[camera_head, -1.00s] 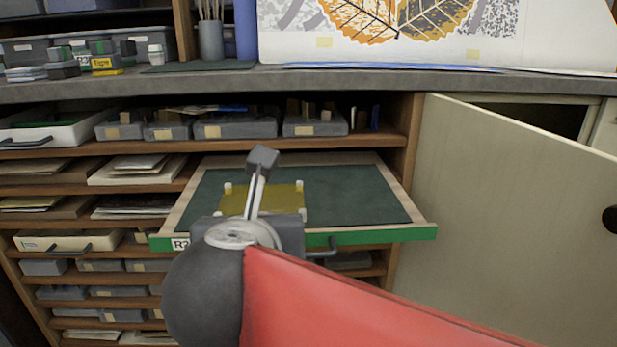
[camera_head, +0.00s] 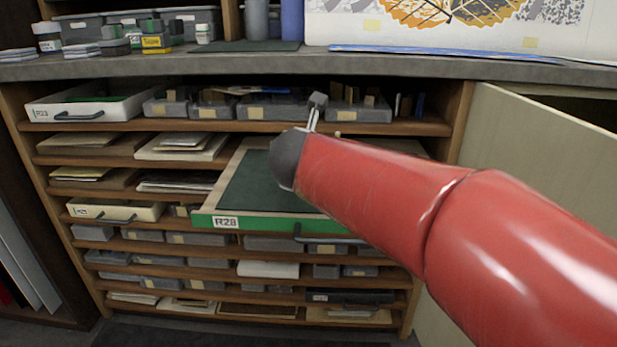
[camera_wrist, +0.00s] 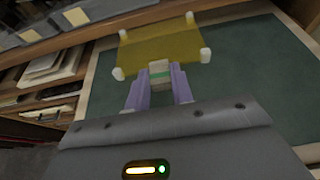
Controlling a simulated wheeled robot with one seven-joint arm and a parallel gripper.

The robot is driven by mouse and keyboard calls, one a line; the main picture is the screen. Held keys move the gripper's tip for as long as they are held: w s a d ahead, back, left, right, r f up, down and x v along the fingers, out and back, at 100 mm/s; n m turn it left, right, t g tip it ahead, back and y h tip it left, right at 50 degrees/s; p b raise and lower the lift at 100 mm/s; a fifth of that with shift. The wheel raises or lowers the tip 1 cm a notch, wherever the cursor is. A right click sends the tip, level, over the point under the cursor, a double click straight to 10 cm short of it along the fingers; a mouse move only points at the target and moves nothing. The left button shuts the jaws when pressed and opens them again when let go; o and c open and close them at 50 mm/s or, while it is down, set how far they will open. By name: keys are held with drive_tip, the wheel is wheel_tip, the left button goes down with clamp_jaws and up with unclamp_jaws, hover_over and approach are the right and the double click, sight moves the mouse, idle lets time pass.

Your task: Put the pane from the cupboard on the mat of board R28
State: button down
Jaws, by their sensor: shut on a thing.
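Board R28 (camera_head: 265,227) is a pulled-out tray with a green front and a dark green mat (camera_head: 250,187). In the wrist view, the amber pane (camera_wrist: 168,46) with white corner pieces shows over the mat (camera_wrist: 240,85), towards the board's edge.
Shelves with grey boxes (camera_head: 270,105) and paper stacks (camera_head: 185,147) surround the board. A white tray R23 (camera_head: 50,112) stands at upper left. A pale cupboard door (camera_head: 540,130) stands open at right. The worktop (camera_head: 280,65) runs above.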

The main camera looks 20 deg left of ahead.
wheel_tip(320, 180, down, 5)
drive_tip(key=shift+r+b, duration=0.15)
drive_tip(key=shift+b, duration=0.85)
drive_tip(key=shift+w+f, duration=0.15)
drive_tip(key=shift+f, duration=0.3)
drive_tip(key=c, duration=1.2)
unclamp_jaws()
drive_tip(key=shift+r, duration=0.1)
drive_tip(key=v, duration=1.2)
drive_tip(key=shift+p, duration=0.3)
